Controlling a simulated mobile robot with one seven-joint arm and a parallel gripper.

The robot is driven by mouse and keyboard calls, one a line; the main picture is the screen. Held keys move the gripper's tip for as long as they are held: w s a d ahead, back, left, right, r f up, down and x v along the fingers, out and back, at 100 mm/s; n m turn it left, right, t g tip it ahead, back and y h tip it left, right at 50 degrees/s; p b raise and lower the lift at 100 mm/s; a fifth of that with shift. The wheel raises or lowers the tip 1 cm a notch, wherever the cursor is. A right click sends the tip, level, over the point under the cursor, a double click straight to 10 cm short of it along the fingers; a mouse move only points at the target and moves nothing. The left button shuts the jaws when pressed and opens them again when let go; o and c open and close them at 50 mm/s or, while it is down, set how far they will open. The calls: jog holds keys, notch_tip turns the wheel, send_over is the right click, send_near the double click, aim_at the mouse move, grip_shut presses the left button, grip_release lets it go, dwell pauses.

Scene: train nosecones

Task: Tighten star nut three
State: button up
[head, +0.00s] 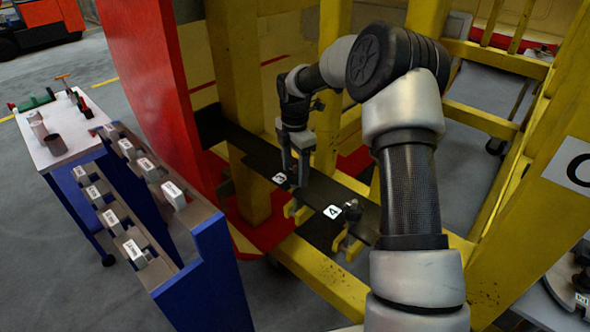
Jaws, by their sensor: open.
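My gripper (298,178) points down over the black ledge, right beside the white label marked 3 (279,178). Its jaws are open. Star nut three cannot be made out; the spot beside its label is covered by my gripper, and I cannot tell whether the fingers are around the nut or touching it. A dark star nut (351,209) stands next to the label marked 4 (332,212), to the right and nearer than my gripper.
A yellow frame (325,285) with posts surrounds the black ledge (245,145). A red panel (150,85) stands to the left. A blue rack (205,275) with several labelled blocks and a white-topped table (75,140) with tools are further left.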

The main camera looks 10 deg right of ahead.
jog(key=shift+f, duration=0.1)
jog(key=c, duration=1)
jog(key=shift+c, duration=0.2)
